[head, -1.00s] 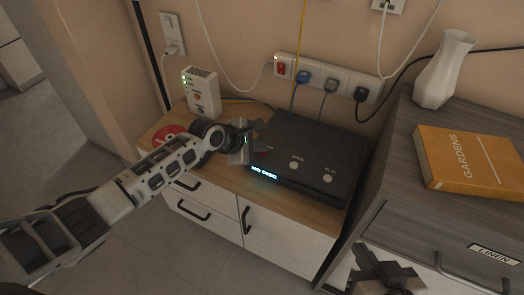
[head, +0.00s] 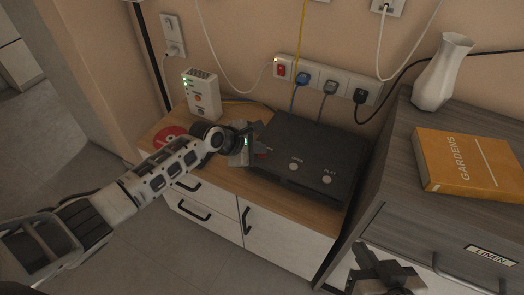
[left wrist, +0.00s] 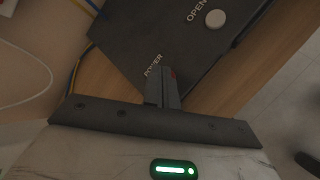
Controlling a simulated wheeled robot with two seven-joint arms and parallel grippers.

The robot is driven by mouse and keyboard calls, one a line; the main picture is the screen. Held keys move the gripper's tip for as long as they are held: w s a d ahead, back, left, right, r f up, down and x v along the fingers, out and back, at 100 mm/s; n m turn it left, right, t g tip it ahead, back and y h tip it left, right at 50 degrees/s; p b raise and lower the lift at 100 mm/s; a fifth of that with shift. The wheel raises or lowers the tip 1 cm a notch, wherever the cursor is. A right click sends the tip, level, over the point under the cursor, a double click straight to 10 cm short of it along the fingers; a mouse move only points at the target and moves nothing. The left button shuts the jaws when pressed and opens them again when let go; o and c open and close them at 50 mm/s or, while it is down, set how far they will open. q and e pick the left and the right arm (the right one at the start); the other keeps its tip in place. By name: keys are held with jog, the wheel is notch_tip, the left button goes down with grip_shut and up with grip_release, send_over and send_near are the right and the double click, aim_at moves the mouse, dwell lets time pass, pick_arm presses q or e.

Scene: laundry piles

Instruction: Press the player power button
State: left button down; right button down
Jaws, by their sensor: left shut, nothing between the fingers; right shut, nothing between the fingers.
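The black player (head: 315,160) lies on the wooden top of a low cabinet, with round OPEN (head: 293,166) and PLAY (head: 326,180) buttons on it. Its front display is dark. My left gripper (head: 256,140) is shut and empty, at the player's left end. In the left wrist view, the shut fingertips (left wrist: 170,72) are over the player (left wrist: 150,35) beside the word POWER. The power button is mostly hidden by the fingers; a small red patch shows by the tips. I cannot tell whether they touch it. My right gripper (head: 385,270) is shut and empty, low at the right.
A power strip (head: 328,80) with several plugs is on the wall behind. A white box (head: 201,95) with green lights and a red disc (head: 168,137) are left of the player. A grey dresser (head: 400,165) at the right holds an orange book (head: 468,160) and a white vase (head: 441,75).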

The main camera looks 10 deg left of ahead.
aim_at(259, 155)
pick_arm(q)
jog(key=shift+r+p, duration=0.3)
jog(key=shift+r, duration=0.1)
pick_arm(e)
jog(key=shift+r, duration=0.55)
